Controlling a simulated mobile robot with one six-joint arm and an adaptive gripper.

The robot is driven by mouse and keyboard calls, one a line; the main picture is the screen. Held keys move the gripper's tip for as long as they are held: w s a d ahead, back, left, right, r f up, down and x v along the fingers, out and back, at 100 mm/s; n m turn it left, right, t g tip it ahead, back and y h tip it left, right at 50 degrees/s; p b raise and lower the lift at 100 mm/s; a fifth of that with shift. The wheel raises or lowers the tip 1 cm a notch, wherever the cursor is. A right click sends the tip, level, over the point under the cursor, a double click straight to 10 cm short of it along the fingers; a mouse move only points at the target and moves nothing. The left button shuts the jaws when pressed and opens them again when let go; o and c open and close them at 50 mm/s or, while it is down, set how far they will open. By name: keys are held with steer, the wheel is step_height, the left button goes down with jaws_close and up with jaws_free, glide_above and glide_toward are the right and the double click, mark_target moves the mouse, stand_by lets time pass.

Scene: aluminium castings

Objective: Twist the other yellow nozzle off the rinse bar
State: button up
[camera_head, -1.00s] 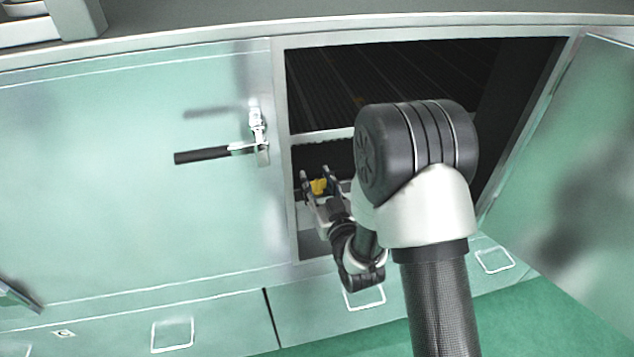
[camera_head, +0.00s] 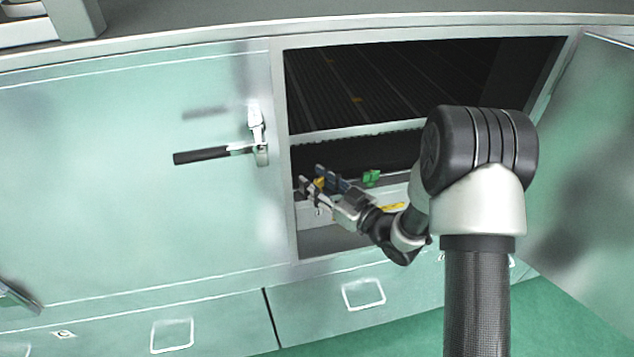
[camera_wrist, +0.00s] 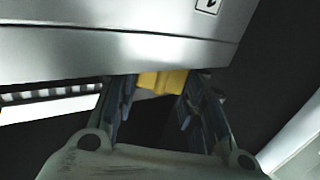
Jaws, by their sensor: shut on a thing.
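My gripper (camera_head: 312,184) reaches through the open hatch into the lower part of the bay and is shut on a yellow nozzle (camera_head: 320,183). In the wrist view my gripper (camera_wrist: 158,98) has a finger on each side of the yellow nozzle (camera_wrist: 162,82), whose upper end meets the edge of a silver metal surface (camera_wrist: 110,45). I cannot tell whether the nozzle is still joined to the rinse bar, and I cannot clearly pick out the bar in the dark.
A green part (camera_head: 371,178) and a yellow strip (camera_head: 393,206) lie right of my gripper. A dark slatted grate (camera_head: 400,85) with small yellow spots is above, behind a pale rail (camera_head: 350,132). The closed left door has a black-handled latch (camera_head: 205,156); the open door (camera_head: 590,150) stands right.

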steer(key=n+g+y, duration=0.2)
steer(key=g, duration=0.1)
steer(key=shift+w+d+n, duration=0.1)
steer(key=shift+d+n, duration=0.05)
steer(key=shift+n, duration=0.25)
steer(key=n+g+y, duration=0.2)
steer(key=n+g, duration=0.1)
steer(key=g, duration=0.1)
steer(key=shift+g, duration=0.3)
steer(key=shift+n+g, duration=0.3)
steer(key=shift+g, duration=0.3)
steer(key=shift+r, duration=0.1)
